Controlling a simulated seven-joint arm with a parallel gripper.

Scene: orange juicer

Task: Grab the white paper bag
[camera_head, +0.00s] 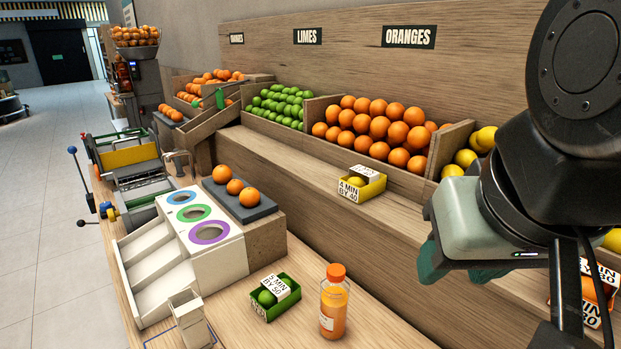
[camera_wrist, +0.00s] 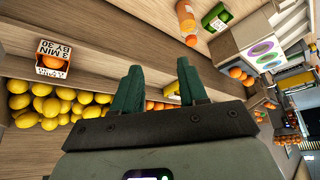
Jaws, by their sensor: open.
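The white paper bag (camera_head: 190,318) stands upright on the wooden counter at the bottom of the head view, left of centre. It looks beige-white and narrow, and I cannot make it out in the wrist view. My gripper (camera_head: 430,262) is at the right of the head view, above the counter and far to the right of the bag. In the wrist view its two green fingers (camera_wrist: 160,84) are apart, with nothing held between them.
An orange juice bottle (camera_head: 334,305) and a green box of limes (camera_head: 275,295) stand right of the bag. A white sorter with coloured rings (camera_head: 205,214) and ramps is behind it. A yellow lemon box (camera_head: 361,184) sits on the step below the fruit bins.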

